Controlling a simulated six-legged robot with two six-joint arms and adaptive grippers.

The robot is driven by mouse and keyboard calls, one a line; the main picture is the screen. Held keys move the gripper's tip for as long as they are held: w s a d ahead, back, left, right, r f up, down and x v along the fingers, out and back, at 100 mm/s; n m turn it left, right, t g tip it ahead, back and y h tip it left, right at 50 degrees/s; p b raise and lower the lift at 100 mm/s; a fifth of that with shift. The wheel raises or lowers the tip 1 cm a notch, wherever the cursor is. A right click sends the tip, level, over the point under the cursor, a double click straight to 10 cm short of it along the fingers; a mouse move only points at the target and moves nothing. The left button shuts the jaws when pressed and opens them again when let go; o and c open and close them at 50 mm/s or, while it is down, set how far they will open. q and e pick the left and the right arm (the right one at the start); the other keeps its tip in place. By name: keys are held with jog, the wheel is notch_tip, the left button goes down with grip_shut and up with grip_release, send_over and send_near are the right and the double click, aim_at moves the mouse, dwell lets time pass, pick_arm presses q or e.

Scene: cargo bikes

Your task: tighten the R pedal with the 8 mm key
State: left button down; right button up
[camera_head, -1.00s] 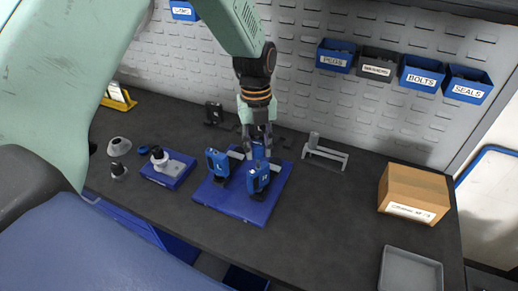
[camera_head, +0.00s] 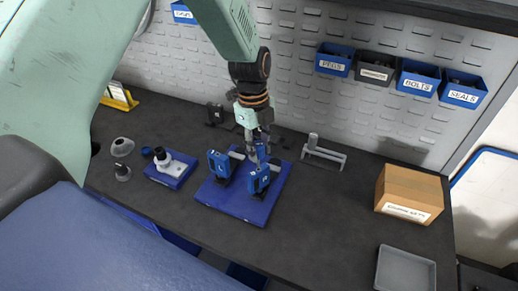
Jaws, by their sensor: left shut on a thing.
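Two blue pedal blocks stand on a dark blue board on the bench. The right-hand one (camera_head: 259,180) seems to carry the letter R, and the left-hand one (camera_head: 218,164) a letter I read as L. The blue board (camera_head: 237,207) lies under both. My left gripper (camera_head: 257,147) points down just behind the right-hand pedal block. It is shut on a narrow blue thing (camera_head: 260,154), which I take for the 8 mm key. The lower end of this thing is close to the block; I cannot tell whether they touch. My right gripper is not in view.
A small blue tray (camera_head: 164,180) with a white and black part sits at left, near loose round parts (camera_head: 121,147). A grey bracket (camera_head: 322,153), a cardboard box (camera_head: 408,194) and a grey tray (camera_head: 405,270) are at right. Labelled bins hang behind. The bench's right middle is clear.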

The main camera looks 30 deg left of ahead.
pick_arm(q)
jog(key=shift+s+n+p, duration=0.1)
jog(key=shift+n+p, duration=0.25)
jog(key=shift+n, duration=0.65)
jog(key=n, duration=0.3)
jog(key=shift+d+f+t, duration=0.1)
jog(key=shift+t, duration=0.2)
jog(key=shift+n, duration=1.2)
jog(key=n, duration=0.2)
jog(key=shift+w+n+t, duration=0.2)
jog(key=shift+n+t, duration=0.1)
jog(key=shift+w, duration=0.1)
jog(key=shift+f, duration=0.1)
jog(key=shift+f+b, duration=0.25)
jog(key=shift+b, duration=0.1)
